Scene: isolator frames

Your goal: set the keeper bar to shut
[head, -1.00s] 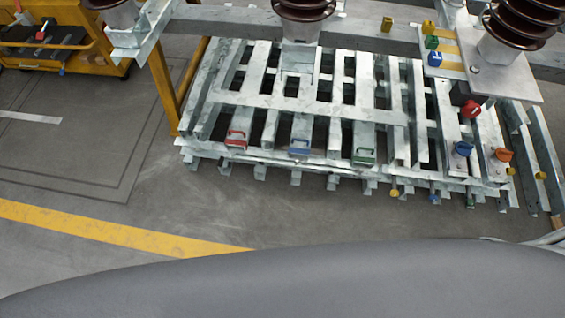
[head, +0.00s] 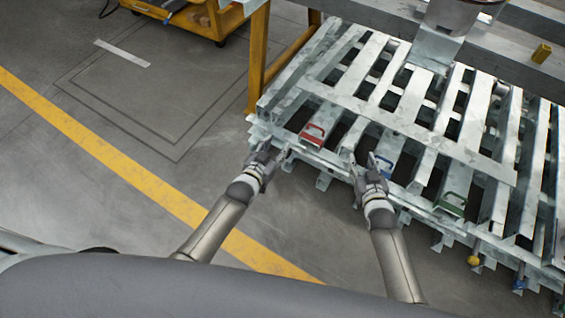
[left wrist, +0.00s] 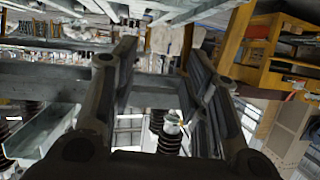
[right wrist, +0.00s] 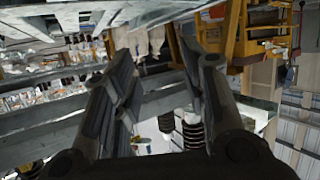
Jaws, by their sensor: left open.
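The galvanised slatted frame (head: 395,118) carries a red handle (head: 313,133), a blue handle (head: 381,163) and a green handle (head: 451,204) along its front edge. I cannot tell which part is the keeper bar. My left gripper (head: 272,153) is open and empty, just in front of the frame's left front corner, left of the red handle. My right gripper (head: 368,165) has its fingers apart with nothing between them, close to the blue handle; I cannot tell whether it touches. Both wrist views show spread fingers against the background, without the handles.
A yellow post (head: 258,62) stands at the frame's left back. A yellow cart (head: 205,20) is at the top left. A yellow knob (head: 473,261) and a blue knob (head: 519,285) hang below the front edge at the right. The floor left of the frame is clear.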

